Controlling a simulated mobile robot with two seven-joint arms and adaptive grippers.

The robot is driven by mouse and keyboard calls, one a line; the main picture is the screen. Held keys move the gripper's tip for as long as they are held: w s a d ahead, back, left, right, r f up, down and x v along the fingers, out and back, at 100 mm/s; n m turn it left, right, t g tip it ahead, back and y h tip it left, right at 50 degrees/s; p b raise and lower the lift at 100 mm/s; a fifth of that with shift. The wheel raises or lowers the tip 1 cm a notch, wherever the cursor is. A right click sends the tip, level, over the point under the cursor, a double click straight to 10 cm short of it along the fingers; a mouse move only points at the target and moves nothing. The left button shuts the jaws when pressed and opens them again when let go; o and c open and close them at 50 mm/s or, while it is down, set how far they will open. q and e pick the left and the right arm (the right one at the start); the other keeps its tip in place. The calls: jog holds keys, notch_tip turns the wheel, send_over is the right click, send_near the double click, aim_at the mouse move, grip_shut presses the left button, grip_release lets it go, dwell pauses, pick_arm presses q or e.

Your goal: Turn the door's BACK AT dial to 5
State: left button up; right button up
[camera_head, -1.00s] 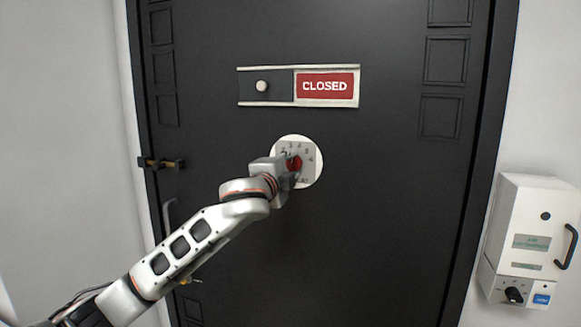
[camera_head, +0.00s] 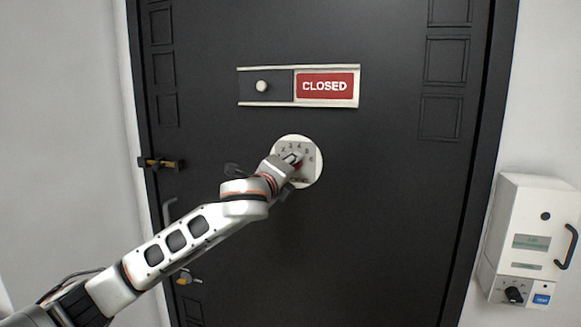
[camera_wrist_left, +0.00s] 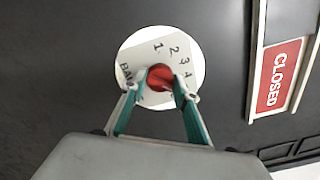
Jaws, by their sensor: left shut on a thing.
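The BACK AT dial is a round white plate (camera_head: 313,176) on the black door (camera_head: 380,220), below the sign. Numbers run around its face, and a red knob is at its centre. In the left wrist view the plate (camera_wrist_left: 191,62) shows 1, 2, 3, 4 and part of the word BACK. The red knob (camera_wrist_left: 160,76) sits between the fingertips of my left gripper (camera_wrist_left: 157,91), which is shut on it. In the head view my left gripper (camera_head: 290,165) covers part of the dial. The knob's pointer direction cannot be made out. My right gripper is not in view.
A sliding sign reading CLOSED (camera_head: 326,86) is above the dial, with a round pale knob (camera_head: 262,87). A brass latch (camera_head: 161,163) is at the door's left edge. A white wall box (camera_head: 532,240) with a handle is at the right.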

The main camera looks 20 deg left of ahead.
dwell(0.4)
pick_arm(q)
jog(key=o, duration=1.1)
jog(key=s, duration=1.2)
jog(key=shift+a, duration=0.2)
jog(key=shift+f, duration=0.1)
